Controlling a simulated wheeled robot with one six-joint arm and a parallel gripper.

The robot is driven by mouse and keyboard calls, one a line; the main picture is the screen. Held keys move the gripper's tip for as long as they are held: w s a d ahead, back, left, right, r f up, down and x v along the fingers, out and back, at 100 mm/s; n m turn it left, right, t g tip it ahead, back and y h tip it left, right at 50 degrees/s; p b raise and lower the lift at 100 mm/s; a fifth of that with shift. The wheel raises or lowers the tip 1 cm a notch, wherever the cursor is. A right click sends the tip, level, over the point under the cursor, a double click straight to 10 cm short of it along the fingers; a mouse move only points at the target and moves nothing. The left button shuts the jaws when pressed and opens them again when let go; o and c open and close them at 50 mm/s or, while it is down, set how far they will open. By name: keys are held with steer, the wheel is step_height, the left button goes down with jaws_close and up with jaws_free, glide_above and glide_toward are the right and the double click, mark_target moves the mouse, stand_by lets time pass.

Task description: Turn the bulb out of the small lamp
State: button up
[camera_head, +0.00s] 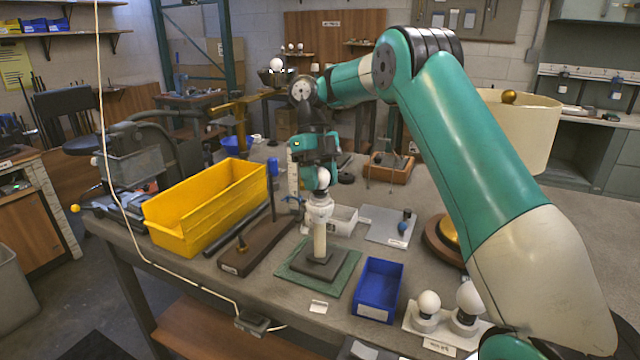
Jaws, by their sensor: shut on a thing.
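The small lamp (320,245) stands upright on a dark square base on a green mat (345,277). It has a pale post with a white socket at its top. A white bulb (323,178) shows at the top of the lamp, partly hidden by my gripper. My gripper (322,182) points down over the lamp and is shut on the bulb. I cannot tell how far the bulb sits in the socket.
A yellow bin (197,218) and a brown board (238,262) with a blue-topped peg stand left of the lamp. A blue bin (377,292) is at its front right. White bulbs (428,303) stand on a holder near the front edge. A large cream lampshade (530,125) is at the right.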

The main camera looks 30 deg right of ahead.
mark_target(328, 173)
stand_by(0.4)
steer(key=n+h+b, duration=0.1)
steer(key=n, duration=0.2)
steer(key=shift+f, duration=0.15)
steer(key=n+h+b, duration=0.1)
steer(key=n+h, duration=0.1)
steer(key=n, duration=0.2)
steer(key=shift+r, duration=0.2)
steer(key=shift+f+n+t+h+b, duration=0.1)
steer(key=shift+n+t+h+b, duration=0.35)
steer(key=shift+n+b, duration=0.75)
steer(key=shift+r+p, duration=0.95)
steer(key=shift+p, duration=0.25)
steer(key=shift+r+p, duration=1.55)
